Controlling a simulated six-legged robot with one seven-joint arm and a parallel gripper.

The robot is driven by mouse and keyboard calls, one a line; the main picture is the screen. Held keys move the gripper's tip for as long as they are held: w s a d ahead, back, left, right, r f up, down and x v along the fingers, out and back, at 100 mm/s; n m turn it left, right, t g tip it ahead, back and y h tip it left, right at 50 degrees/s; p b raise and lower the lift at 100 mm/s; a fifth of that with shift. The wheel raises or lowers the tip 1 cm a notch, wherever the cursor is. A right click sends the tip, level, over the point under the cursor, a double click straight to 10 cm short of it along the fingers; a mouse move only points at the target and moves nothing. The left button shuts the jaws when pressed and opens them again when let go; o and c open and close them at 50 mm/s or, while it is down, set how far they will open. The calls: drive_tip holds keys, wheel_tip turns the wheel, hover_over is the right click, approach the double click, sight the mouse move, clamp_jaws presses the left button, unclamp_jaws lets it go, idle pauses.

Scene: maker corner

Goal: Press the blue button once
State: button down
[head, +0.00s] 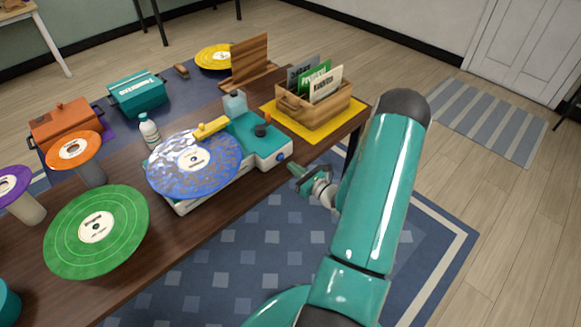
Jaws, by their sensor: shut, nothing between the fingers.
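The blue button (281,157) is a small round knob on the front right side of a teal and white record player (262,140). The record player stands near the table's front edge with a blue speckled record (170,165) on it. My gripper (294,174) is shut and empty. In the picture its fingertips are just below and right of the button; a small gap shows between them, but I cannot tell the depth. The button is not covered by my arm.
On the dark wooden table (190,232), a wooden crate of sleeves (315,112) stands behind right on a yellow mat. A white bottle (149,130) and a green record (70,240) are to the left. The floor in front of the table is clear.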

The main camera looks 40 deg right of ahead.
drive_tip(key=s, duration=1)
drive_tip(key=shift+d, duration=0.25)
drive_tip(key=shift+s, duration=0.1)
drive_tip(key=w+a+r+n+g+y, duration=0.2)
drive_tip(key=a+r+n+g+y, duration=0.35)
drive_tip(key=a+r+n, duration=0.55)
drive_tip(key=w+a+r+n+g+y, duration=0.2)
drive_tip(key=a+r+n+g+y, duration=0.45)
drive_tip(key=a, duration=0.75)
drive_tip(key=s+a+r+n+h, duration=0.4)
drive_tip(key=s+r+n+h, duration=0.1)
drive_tip(key=n, duration=0.4)
drive_tip(key=s+a+r+n+h, duration=0.4)
drive_tip(key=r+n+h, duration=0.3)
drive_tip(key=r+n, duration=0.2)
drive_tip(key=shift+s+r+h, duration=0.3)
drive_tip(key=shift+s+r, duration=0.1)
drive_tip(key=shift+s, duration=0.35)
